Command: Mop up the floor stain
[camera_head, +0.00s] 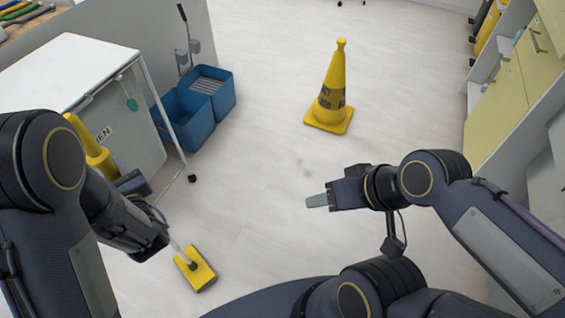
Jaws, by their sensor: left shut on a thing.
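A flat mop with a yellow head (196,269) rests on the floor at the lower left. A short pale length of its handle shows above the head. My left gripper (158,226) is shut on the mop handle, above and left of the head; my arm hides much of the grip. My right gripper (318,200) is over the middle of the floor, its grey fingertips pointing left. It holds nothing visible, and I cannot tell whether its fingers are apart. A faint grey mark, possibly the stain (307,173), shows on the floor just above the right fingertips.
A yellow caution cone (333,95) stands upright at the upper middle. A blue bucket (188,118) sits beside the white cart (70,65) at left. A yellow object (95,152) is partly hidden by my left arm. Cabinets (505,90) line the right. The middle floor is open.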

